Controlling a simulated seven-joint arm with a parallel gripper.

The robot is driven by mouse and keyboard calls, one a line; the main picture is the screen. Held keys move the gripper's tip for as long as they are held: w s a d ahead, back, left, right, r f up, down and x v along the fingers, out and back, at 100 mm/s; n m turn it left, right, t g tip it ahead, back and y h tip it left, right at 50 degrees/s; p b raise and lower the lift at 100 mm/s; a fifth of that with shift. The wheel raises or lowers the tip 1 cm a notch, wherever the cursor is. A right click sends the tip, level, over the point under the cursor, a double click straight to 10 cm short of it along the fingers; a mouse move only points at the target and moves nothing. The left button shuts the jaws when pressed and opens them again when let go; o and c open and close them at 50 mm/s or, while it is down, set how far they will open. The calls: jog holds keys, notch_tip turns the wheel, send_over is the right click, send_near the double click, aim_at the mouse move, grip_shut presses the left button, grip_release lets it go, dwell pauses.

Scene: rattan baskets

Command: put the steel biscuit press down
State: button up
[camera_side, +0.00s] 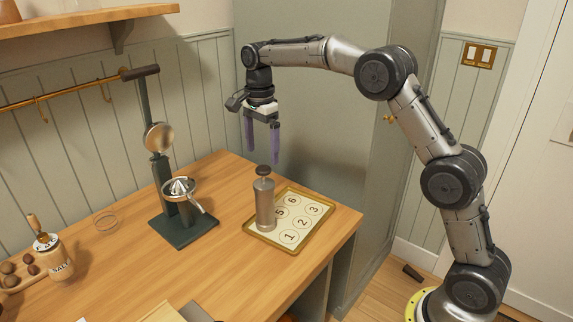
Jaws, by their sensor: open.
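The steel biscuit press (265,203) is a grey metal cylinder with a dark knob on top. It stands upright on the left part of a tray (303,246) with a gold rim and numbered circles. The circles 1, 2, 3 and 6 show clearly; 5 is partly covered by the press, and no circle 4 is visible. My gripper (262,150) hangs above the press with its purple fingers pointing down. It is open and empty, and a gap shows between its fingertips and the knob.
A tall green citrus press (182,225) stands on the wooden counter (125,262) left of the tray. The tray lies near the counter's right edge. A shelf (70,22) is at upper left.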

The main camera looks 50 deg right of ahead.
jog(key=s+a+r+n+t, duration=0.1)
jog(key=s+r+n, duration=0.35)
jog(key=s, duration=0.35)
jog(key=s+a+r+n+t, duration=0.2)
jog(key=s+r+n, duration=0.25)
jog(key=s, duration=0.45)
jog(key=s+f+n+t, duration=0.1)
jog(key=s+f+n, duration=0.2)
jog(key=s, duration=0.6)
jog(key=s+f+n+t, duration=0.1)
jog(key=s+f+n, duration=0.2)
jog(key=s+n, duration=0.4)
jog(key=shift+s+a+f+t, duration=0.3)
jog(key=shift+s+a, duration=0.1)
jog(key=shift+s, duration=0.85)
